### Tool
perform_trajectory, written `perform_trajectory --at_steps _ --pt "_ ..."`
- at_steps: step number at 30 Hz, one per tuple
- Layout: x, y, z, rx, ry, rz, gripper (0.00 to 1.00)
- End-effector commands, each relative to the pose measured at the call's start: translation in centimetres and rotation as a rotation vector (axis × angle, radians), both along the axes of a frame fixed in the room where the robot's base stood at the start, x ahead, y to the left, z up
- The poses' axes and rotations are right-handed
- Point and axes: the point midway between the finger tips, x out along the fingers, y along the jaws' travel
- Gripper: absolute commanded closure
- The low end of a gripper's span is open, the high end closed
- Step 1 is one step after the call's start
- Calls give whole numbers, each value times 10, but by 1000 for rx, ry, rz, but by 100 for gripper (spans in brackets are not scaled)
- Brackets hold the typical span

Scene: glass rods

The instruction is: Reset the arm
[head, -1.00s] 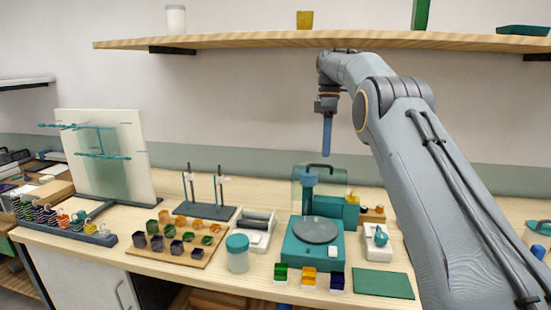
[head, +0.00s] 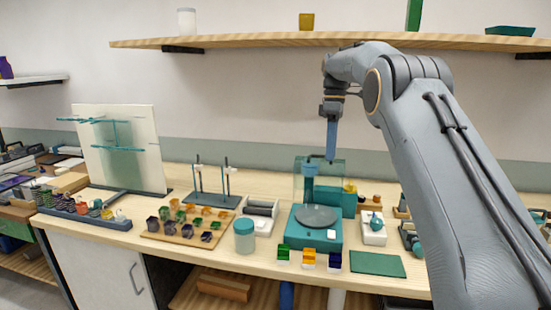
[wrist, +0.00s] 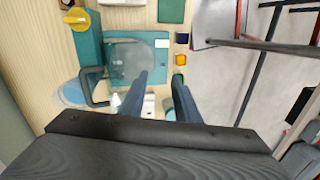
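My gripper (head: 331,150) hangs with its blue fingers pointing down, in the air in front of the wall, below the wall shelf and above the bench. In the wrist view my gripper (wrist: 160,88) shows two dark blue fingers standing apart with nothing held between them. The grey arm reaches in from the lower right of the head view. Below the gripper is a teal balance-like device (head: 315,239) with a round grey plate and a clear teal shield; it also shows in the wrist view (wrist: 150,52).
The wooden shelf (head: 240,42) runs above the gripper. Small coloured boxes (head: 309,258), a green mat (head: 377,264), a lidded jar (head: 244,238), a tray of cups (head: 185,233), a rod stand (head: 213,200) and a white board (head: 155,150) crowd the bench (head: 85,232).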

Motion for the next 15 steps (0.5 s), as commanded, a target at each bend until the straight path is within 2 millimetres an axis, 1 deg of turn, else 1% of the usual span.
perform_trajectory --at_steps 8,11,14,15 --pt "-18 -3 -19 -27 -27 -154 71" --pt "-33 -4 -31 -41 -44 -244 71" --pt "-54 -6 -47 -55 -68 -351 71" --pt "-64 -7 -53 -60 -75 -394 71"
